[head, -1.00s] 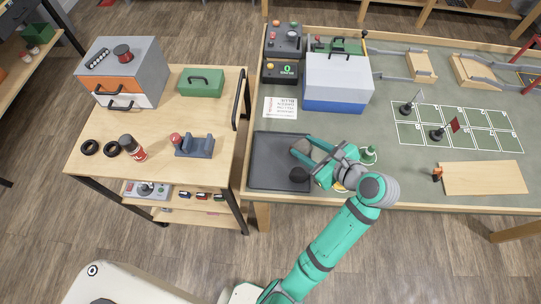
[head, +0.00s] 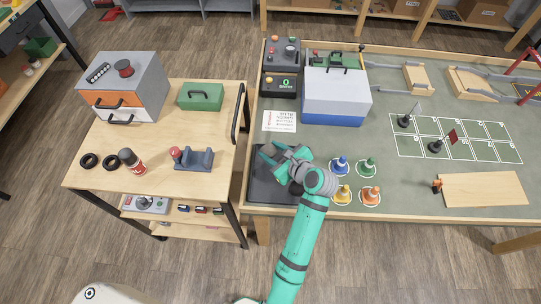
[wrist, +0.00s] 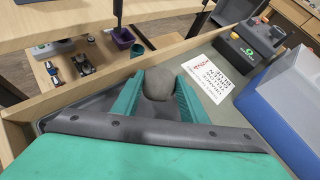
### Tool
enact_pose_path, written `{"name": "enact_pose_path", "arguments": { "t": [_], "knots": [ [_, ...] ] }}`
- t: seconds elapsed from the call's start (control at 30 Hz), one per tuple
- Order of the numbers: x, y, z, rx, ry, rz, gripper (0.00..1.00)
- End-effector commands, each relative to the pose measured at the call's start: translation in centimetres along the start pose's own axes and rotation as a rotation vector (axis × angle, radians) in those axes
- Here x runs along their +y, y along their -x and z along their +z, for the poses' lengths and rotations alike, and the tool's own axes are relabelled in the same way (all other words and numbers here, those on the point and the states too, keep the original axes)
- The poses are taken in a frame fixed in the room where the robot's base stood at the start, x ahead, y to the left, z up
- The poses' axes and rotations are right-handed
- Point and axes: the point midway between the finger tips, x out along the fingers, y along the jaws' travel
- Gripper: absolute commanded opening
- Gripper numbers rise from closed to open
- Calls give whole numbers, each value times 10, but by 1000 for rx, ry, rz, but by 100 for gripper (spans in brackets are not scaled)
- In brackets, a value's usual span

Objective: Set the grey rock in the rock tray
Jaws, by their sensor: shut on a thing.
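The grey rock (wrist: 158,84) is between the two teal fingers of my gripper (wrist: 157,92) in the wrist view, near the fingertips. My gripper (head: 268,153) is shut on it. In the head view my gripper is over the upper part of the dark rock tray (head: 262,190), at the left end of the green-topped table. The rock is hard to make out there. I cannot tell whether it touches the tray floor. My wrist hides the tray's right part. A dark round lump (head: 296,188) shows beside my wrist over the tray.
A printed sheet (head: 280,121) lies just behind the tray. A grey and blue box (head: 336,95) stands behind and right. Several coloured cones, including a blue one (head: 341,165), stand right of my arm. A wooden cart (head: 215,125) is at the left.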

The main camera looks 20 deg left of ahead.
Motion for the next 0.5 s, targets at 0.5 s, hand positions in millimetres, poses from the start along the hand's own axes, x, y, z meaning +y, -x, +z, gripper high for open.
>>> {"name": "enact_pose_path", "arguments": {
  "t": [0.5],
  "knots": [
    [6, -22, -28, 0, 1, 0, 11]
  ]
}}
